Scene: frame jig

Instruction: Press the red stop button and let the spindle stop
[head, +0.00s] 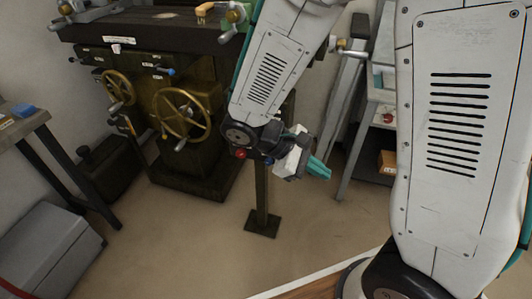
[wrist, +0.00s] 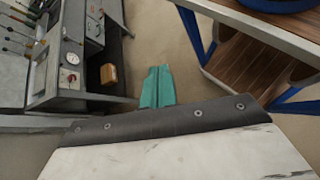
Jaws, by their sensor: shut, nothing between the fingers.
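My gripper (head: 318,169) has teal fingers, shut and empty, pointing down to the right in free air above the floor. In the wrist view the fingers (wrist: 157,87) lie together over bare floor. A round red knob (head: 240,153) shows just left of my wrist, by the top of a dark post (head: 263,185); I cannot tell for sure that it is the stop button. My arm hides much of what is around it. The dark machine (head: 195,130) with brass handwheels stands behind to the left. I cannot make out its spindle.
A grey bench (head: 352,130) stands right of the post, with an orange-brown box (head: 387,161) low down; the wrist view shows the box (wrist: 108,74) too. A wooden-shelved table with blue legs (wrist: 190,25) is at right there. A grey case (head: 50,245) lies front left. Middle floor is clear.

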